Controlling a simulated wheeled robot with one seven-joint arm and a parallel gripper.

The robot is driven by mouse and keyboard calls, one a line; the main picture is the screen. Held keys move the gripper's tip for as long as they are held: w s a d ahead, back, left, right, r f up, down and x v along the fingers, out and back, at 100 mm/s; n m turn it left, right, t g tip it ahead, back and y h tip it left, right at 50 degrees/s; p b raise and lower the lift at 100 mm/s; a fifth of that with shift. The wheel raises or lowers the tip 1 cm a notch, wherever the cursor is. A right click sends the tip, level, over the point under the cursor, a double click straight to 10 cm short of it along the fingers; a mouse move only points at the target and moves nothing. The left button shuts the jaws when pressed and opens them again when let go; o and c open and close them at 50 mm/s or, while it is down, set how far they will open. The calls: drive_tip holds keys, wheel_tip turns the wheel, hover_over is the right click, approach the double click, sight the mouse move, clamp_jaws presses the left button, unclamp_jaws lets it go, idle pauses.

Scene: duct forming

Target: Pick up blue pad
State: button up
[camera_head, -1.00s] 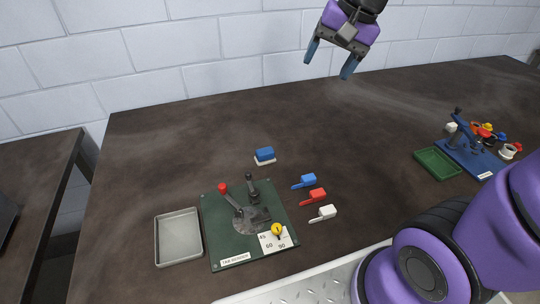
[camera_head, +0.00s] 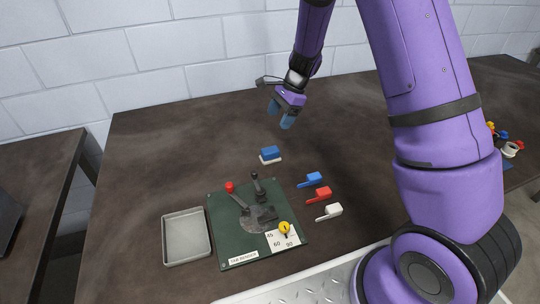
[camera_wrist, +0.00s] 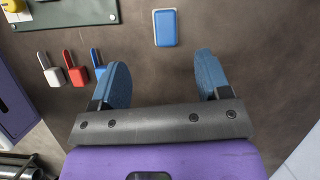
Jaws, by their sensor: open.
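The blue pad (camera_head: 270,152) is a small blue block on a white base. It lies on the dark table behind the green board. In the wrist view the blue pad (camera_wrist: 166,28) shows near the top, a little right of centre, beyond the fingertips. My gripper (camera_head: 281,114) is above the table, behind and slightly right of the pad, pointing down. In the wrist view its two blue fingers (camera_wrist: 164,80) are wide apart with nothing between them. The pad is apart from the fingers and fully visible.
A green board (camera_head: 245,235) with a bending tool, red-knobbed lever and yellow knob stands in front of the pad. A grey tray (camera_head: 187,238) is to its left. Blue (camera_head: 313,179), red (camera_head: 320,194) and white (camera_head: 331,211) handled pieces lie to its right. Table around the pad is clear.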

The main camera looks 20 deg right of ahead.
drive_tip(key=m, duration=0.1)
approach(270, 149)
drive_tip(key=x, duration=0.5)
drive_tip(key=shift+a, duration=0.4)
drive_tip(key=shift+d+x, duration=0.2)
drive_tip(key=shift+x, duration=1.1)
drive_tip(key=shift+d+x, duration=0.25)
drive_tip(key=shift+x, duration=1.05)
drive_tip(key=shift+f, duration=0.2)
drive_tip(key=c, duration=0.8)
drive_tip(key=shift+c, duration=0.2)
drive_tip(key=shift+r, duration=0.15)
